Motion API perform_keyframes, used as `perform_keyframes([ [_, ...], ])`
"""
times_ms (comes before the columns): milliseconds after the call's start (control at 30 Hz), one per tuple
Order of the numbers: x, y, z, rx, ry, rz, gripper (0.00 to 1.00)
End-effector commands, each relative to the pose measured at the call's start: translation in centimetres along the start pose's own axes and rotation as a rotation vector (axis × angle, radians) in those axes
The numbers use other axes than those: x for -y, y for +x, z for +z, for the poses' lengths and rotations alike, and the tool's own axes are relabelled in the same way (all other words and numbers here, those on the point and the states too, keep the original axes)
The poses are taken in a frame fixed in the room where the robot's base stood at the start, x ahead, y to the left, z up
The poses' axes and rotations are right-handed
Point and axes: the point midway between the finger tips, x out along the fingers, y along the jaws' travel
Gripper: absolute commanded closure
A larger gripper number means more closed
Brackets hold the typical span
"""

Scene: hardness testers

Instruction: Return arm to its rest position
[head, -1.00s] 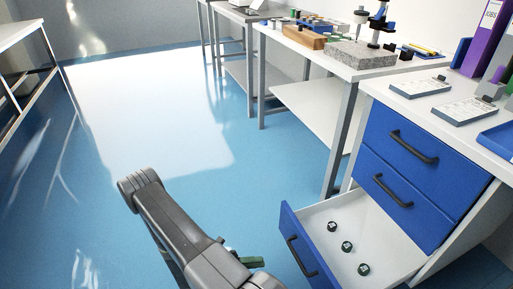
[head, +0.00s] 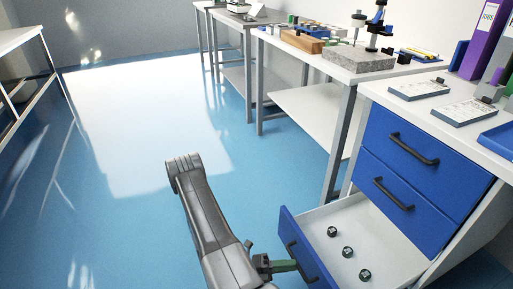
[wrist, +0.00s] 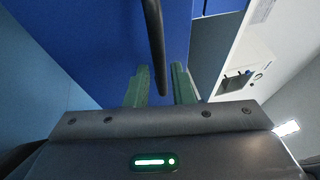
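My arm (head: 212,225) reaches from the floor area toward the blue cabinet, bent at its elbow. My gripper (head: 285,265) has green fingers and is at the front of the open bottom drawer (head: 306,250), close to its dark handle (head: 292,248). In the wrist view my gripper (wrist: 160,68) shows its two green fingers apart, with the dark handle (wrist: 155,40) running between them in the picture. Nothing appears clamped, and I cannot tell whether a finger touches the handle. The blue drawer front (wrist: 100,45) fills much of that view.
The open drawer holds three small dark round pieces (head: 347,252). Two blue drawers above it (head: 413,155) are shut. A bench with a granite block (head: 357,57) and a wooden block (head: 306,40) stands behind. Open blue floor (head: 120,230) lies to the left.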

Motion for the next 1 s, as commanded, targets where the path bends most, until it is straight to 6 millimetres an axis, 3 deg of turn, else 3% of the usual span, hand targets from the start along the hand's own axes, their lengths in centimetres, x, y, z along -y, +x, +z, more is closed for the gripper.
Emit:
perform_keyframes([
  [333, 0.0, 2.8, -0.1, -0.003, -0.002, 0.0, 0.79],
  [1000, 0.5, 3.4, -0.4, -0.017, 0.006, -0.002, 0.79],
])
